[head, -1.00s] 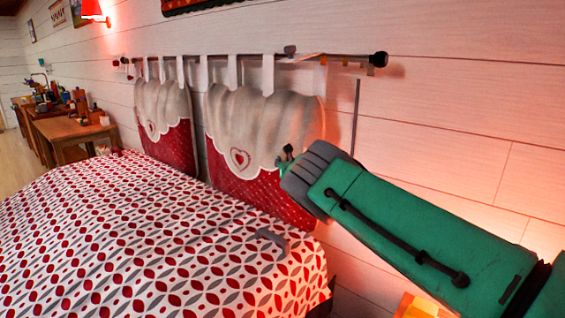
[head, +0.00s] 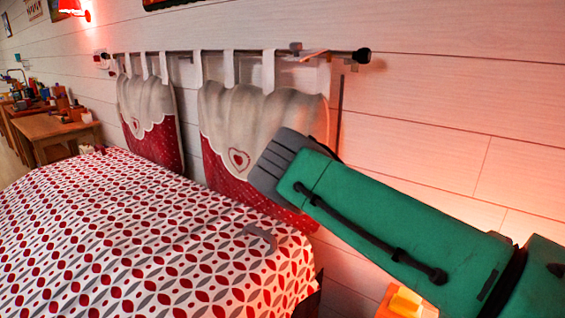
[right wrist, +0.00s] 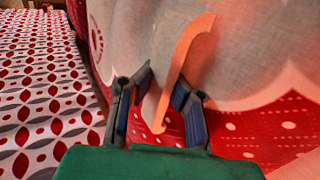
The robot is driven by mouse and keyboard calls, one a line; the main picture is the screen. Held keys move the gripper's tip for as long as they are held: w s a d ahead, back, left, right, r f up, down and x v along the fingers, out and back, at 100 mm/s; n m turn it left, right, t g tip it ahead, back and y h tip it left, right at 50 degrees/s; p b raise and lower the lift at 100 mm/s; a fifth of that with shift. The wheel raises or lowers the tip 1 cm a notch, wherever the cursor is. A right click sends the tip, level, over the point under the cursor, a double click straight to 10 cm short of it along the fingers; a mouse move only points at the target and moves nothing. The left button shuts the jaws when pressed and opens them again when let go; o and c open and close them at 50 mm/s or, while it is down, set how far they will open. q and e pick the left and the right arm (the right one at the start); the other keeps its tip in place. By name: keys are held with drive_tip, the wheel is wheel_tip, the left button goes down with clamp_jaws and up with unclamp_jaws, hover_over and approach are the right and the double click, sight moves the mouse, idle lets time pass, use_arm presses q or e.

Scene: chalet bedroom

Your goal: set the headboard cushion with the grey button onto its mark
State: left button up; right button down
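Two headboard cushions hang by tabs from a rod: the left cushion (head: 150,110) and the right cushion (head: 225,115), each grey-white above and red below. A heart patch shows on the right one. I cannot make out a grey button or a mark. The right cushion (right wrist: 245,60) fills the background. My left gripper is out of view.
The bed (head: 120,230) with a red-and-grey patterned cover lies below the cushions. A small grey piece (head: 262,236) lies on it. The rod (head: 345,54) ends in a dark knob. A wooden table (head: 50,130) stands far left.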

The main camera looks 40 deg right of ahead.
drive_tip(key=c, duration=1.8)
unclamp_jaws()
drive_tip(key=v, duration=1.2)
drive_tip(key=shift+d+f, duration=0.1)
drive_tip(key=s+a+f+m+g, duration=0.2)
drive_tip(key=s+f+m+g, duration=0.3)
drive_tip(key=s+f+m, duration=0.5)
drive_tip(key=s+a+f+m+g, duration=0.35)
drive_tip(key=s+f+m, duration=0.35)
drive_tip(key=s+f, duration=0.4)
drive_tip(key=s+a+f+m+g+y, duration=0.2)
drive_tip(key=s+a+f+m+g, duration=0.1)
drive_tip(key=s+a+m, duration=0.4)
drive_tip(key=s+a+f+m+g+y, duration=0.3)
drive_tip(key=s+a+m+g, duration=0.2)
drive_tip(key=s+a, duration=0.7)
drive_tip(key=s+m, duration=0.2)
drive_tip(key=s, duration=0.1)
drive_tip(key=shift+s+a+f+m+y, duration=0.2)
drive_tip(key=shift+s+f+m+y, duration=0.1)
drive_tip(key=shift+f+m, duration=0.1)
